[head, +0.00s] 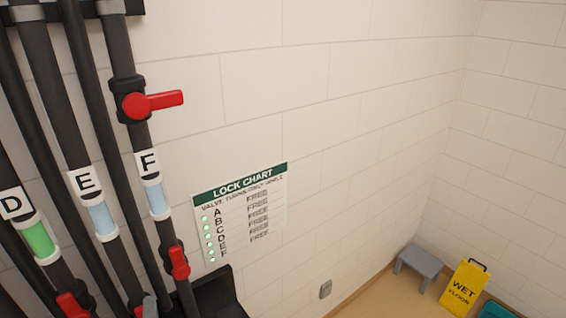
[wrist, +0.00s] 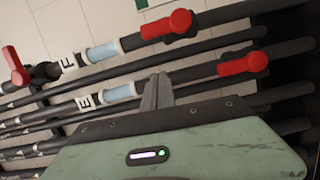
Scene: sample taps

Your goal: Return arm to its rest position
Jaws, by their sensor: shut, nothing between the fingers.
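My gripper (wrist: 158,84) is shut and empty in the wrist view, its grey fingers pointing up in front of the dark pipes. In the head view a small grey piece at the bottom edge may be my fingertip; most of the arm is hidden there. Pipe F carries an upper red handle (head: 153,103) pointing right across the pipe, and a lower red handle (head: 180,262) lying along it. Another red handle (head: 72,306) shows at the lower left. In the wrist view, red handles (wrist: 168,25) and (wrist: 243,64) lie near the fingers without visible contact.
Sight tubes labelled D (head: 38,238), E (head: 102,217) and F (head: 155,195) sit on the pipes. A lock chart (head: 240,210) hangs on the wall. A grey stool (head: 419,264) and yellow wet-floor sign (head: 466,288) stand at the lower right.

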